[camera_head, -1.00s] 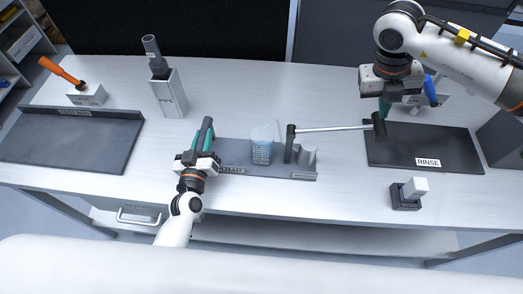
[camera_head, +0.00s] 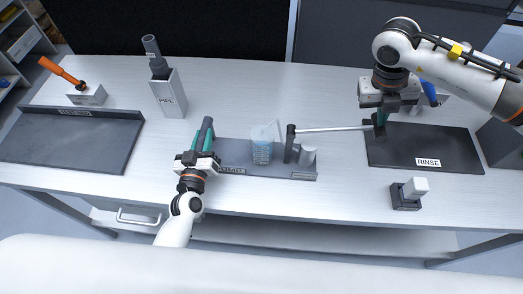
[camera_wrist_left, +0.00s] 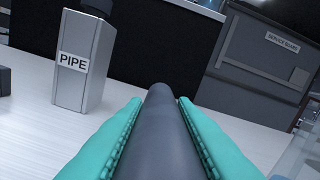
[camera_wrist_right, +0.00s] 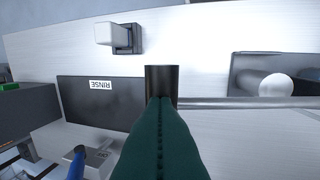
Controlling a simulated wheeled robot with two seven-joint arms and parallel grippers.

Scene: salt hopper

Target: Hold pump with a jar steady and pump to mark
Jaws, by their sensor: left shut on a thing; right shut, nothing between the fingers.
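The pump base (camera_head: 232,152) is a dark grey plate in the middle of the table. A clear jar (camera_head: 262,153) with bluish contents and marks stands on it. My left gripper (camera_head: 204,142) is shut on the dark round grip bar (camera_wrist_left: 165,120) at the base's left end; its teal fingers clasp both sides. The pump lever (camera_head: 335,129) runs right from a black post (camera_head: 290,143) to a black end handle (camera_wrist_right: 162,85). My right gripper (camera_wrist_right: 167,103) is shut and empty, its green fingertips at that handle. Contact is hard to tell. The jar's exact level is unreadable.
A black RINSE mat (camera_head: 450,145) lies right, with a small white-topped block (camera_head: 410,191) in front. The PIPE holder (camera_head: 168,97) stands back left. A dark tray (camera_head: 65,142) lies far left, with an orange-handled tool (camera_head: 62,73) behind.

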